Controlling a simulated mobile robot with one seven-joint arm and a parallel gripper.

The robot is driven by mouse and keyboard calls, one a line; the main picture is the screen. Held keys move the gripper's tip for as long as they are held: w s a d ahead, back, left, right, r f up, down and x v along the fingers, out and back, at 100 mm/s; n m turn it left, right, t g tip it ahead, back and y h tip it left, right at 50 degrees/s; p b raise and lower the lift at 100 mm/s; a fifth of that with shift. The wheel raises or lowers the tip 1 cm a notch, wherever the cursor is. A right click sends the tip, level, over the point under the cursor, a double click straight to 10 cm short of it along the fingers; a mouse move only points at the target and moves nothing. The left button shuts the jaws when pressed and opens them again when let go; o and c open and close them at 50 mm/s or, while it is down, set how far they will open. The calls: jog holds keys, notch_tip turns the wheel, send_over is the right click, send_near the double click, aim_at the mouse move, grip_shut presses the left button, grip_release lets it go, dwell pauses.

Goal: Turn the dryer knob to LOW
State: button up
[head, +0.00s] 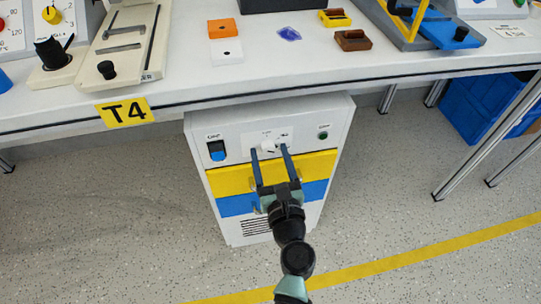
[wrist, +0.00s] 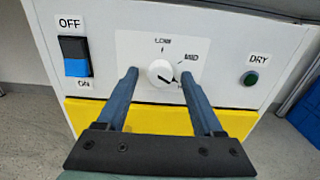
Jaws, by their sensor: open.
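The dryer (head: 228,128) is a white cabinet with a yellow and a blue band, under the table. Its white round knob (wrist: 160,72) sits on a white plate and also shows in the head view (head: 267,146). A dark mark on the knob points to the lower right, toward a label mostly hidden by my right finger. LOW (wrist: 162,40) is above the knob, and MED (wrist: 191,56) is to its upper right. My gripper (head: 269,150) is open, its blue fingers on either side of the knob. I cannot tell whether they touch it.
An OFF/ON rocker switch (wrist: 75,57) is left of the knob, and a green DRY button (wrist: 251,78) is to its right. The tabletop (head: 185,80) overhangs the cabinet. Blue crates (head: 478,108) stand at right. The floor in front is clear.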

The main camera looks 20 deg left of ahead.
grip_shut()
dwell(0.4)
jog(key=n+b, duration=0.2)
jog(key=n, duration=0.3)
jog(key=shift+f+n, duration=0.1)
jog(key=shift+n, duration=0.3)
jog(key=n+b, duration=0.3)
jog(key=n, duration=0.3)
jog(key=shift+d, duration=0.1)
jog(key=n+b, duration=0.3)
jog(key=n, duration=0.3)
jog(key=shift+n, duration=0.3)
jog(key=n+b, duration=0.3)
jog(key=n, duration=0.2)
jog(key=shift+r, duration=0.2)
jog(key=shift+n, duration=0.4)
